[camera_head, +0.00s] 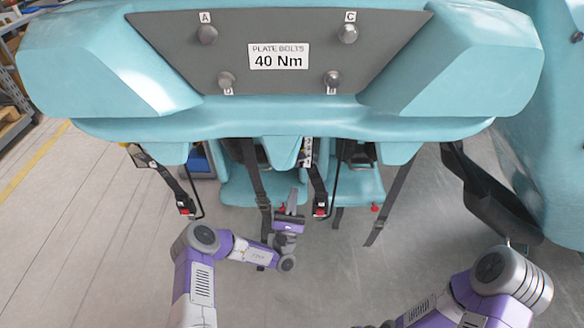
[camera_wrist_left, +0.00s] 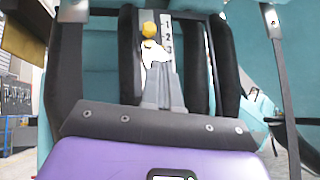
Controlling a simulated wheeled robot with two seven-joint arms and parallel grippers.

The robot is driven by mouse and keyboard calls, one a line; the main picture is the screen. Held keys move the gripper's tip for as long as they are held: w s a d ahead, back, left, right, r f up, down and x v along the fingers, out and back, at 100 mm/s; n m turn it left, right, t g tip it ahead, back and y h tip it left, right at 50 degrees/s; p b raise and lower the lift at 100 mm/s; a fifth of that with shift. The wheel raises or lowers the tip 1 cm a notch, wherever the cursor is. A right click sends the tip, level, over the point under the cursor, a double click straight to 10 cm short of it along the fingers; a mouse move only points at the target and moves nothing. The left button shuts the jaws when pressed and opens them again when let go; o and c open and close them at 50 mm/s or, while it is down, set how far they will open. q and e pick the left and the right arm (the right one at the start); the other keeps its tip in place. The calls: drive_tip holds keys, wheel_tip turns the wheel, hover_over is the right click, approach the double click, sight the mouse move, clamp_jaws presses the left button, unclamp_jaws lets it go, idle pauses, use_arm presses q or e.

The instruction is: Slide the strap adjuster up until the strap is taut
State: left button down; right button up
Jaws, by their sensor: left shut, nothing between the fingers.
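In the head view several dark straps hang under the teal seat row. One strap (camera_head: 254,172) hangs just left of my left gripper (camera_head: 292,194), and another strap (camera_head: 315,180) with a red-marked buckle (camera_head: 320,209) hangs just right of it. I cannot make out for sure which fitting is the strap adjuster. My left gripper points up toward the seats, with its fingers shut and empty. In the left wrist view its fingers (camera_wrist_left: 164,88) are together in front of a 1-2-3 plate (camera_wrist_left: 168,36). My right gripper is out of view; only its arm shows.
A grey plate (camera_head: 282,82) with several bolts and a torque label faces me above the straps. Another strap (camera_head: 390,205) hangs loose at the right. A black curved part (camera_head: 485,190) hangs farther right.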

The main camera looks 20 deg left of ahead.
use_arm(q)
drive_tip(key=w+r+y, duration=0.1)
drive_tip(key=w+r, duration=0.1)
drive_tip(key=w+a+r+n+y+b, duration=0.1)
drive_tip(key=w+r, duration=0.1)
drive_tip(key=r, duration=0.1)
drive_tip(key=w+a+r+y+b, duration=0.1)
drive_tip(key=w+r, duration=0.1)
drive_tip(key=shift+w+a+r+n, duration=0.15)
drive_tip(key=shift+w+r+n, duration=0.15)
drive_tip(key=shift+n, duration=0.1)
wheel_tip(320, 180, up, 3)
drive_tip(key=p, duration=0.3)
drive_tip(key=shift+f, duration=0.15)
